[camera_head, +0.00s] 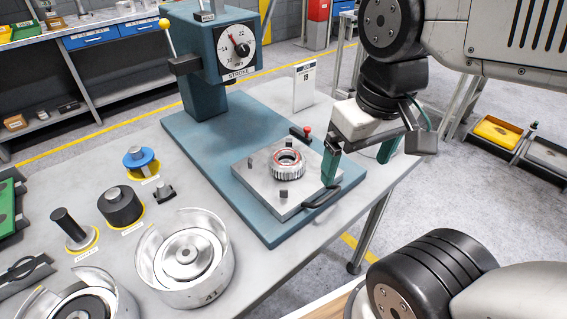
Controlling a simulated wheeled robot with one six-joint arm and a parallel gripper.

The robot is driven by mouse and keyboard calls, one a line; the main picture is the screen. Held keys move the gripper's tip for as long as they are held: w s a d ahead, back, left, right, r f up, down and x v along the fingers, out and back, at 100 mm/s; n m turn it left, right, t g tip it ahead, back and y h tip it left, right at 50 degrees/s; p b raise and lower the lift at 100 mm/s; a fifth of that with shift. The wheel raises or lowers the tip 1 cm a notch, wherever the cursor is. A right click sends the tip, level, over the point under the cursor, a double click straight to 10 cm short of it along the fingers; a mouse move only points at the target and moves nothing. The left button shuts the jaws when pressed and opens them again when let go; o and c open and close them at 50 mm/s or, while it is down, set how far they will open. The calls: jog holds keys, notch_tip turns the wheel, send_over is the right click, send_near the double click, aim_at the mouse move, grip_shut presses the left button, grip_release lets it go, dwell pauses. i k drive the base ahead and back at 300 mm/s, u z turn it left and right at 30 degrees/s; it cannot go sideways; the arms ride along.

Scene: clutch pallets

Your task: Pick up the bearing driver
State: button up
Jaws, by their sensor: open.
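Several tools stand on yellow-ringed, labelled spots at the left of the grey table; the labels are too small to read. A dark upright handle on a metal disc (72,228) looks most like the bearing driver, but I cannot be sure. Beside it stand a squat black cylinder with a narrower top (120,207) and a blue disc with a metal hub (141,161). My gripper (356,172) is at the table's right side, far from these tools. Its two teal fingers are spread apart, with nothing between them.
A teal press (205,65) with a stroke dial stands at the back. Open metal housings (187,258) fill the front left. A white card (304,86) stands behind my gripper.

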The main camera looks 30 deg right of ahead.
aim_at(80, 239)
jog(key=k, duration=1)
jog(key=u, duration=1.85)
jog(key=i, duration=1.15)
jog(key=z, duration=1.35)
